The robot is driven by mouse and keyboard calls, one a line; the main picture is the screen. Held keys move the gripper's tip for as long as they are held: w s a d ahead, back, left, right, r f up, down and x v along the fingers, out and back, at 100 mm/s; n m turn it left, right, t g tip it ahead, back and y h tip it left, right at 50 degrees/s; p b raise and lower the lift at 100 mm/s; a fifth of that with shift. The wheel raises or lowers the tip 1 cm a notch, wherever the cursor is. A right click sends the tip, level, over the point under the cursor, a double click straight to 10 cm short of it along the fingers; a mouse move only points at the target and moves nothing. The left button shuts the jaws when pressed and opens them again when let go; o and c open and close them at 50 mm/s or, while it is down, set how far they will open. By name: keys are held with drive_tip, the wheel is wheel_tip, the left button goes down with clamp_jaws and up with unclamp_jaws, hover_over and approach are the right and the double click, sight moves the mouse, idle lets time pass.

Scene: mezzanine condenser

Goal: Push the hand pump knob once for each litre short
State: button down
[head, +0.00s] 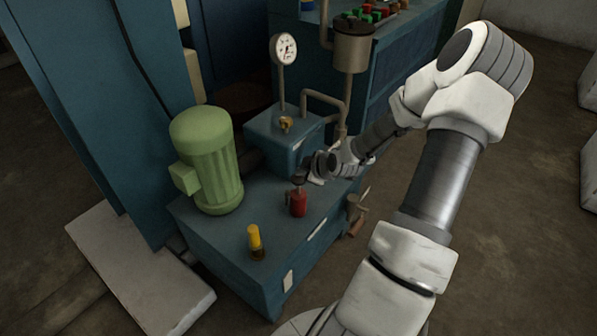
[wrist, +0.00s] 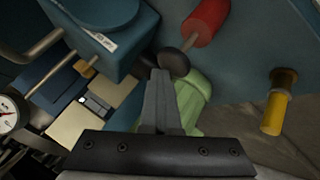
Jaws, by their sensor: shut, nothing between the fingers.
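The hand pump has a red body (head: 298,203) standing on the blue tank top in the head view. In the wrist view its red body (wrist: 205,22) leads by a thin rod to a dark round knob (wrist: 173,62). My gripper (wrist: 159,76) is shut and empty, its fingertips right at the knob; I cannot tell whether they touch it. In the head view my wrist is just above and behind the pump and the fingers are hard to make out. A pale strip (head: 317,229) is on the tank top's edge; I cannot read a level from it.
A green motor (head: 207,160) stands left of the pump. A yellow-topped fitting (head: 254,238) is in front of it. Behind are a blue block (head: 283,138), a dial gauge (head: 284,48) and pipes. A brass-coloured valve (head: 355,208) is at the tank's right side.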

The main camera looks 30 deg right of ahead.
sight(302, 178)
drive_tip(key=shift+r+p, duration=0.55)
drive_tip(key=shift+r, duration=0.3)
drive_tip(key=shift+r, duration=0.15)
wheel_tip(302, 178, up, 5)
drive_tip(key=p, duration=0.4)
idle(0.4)
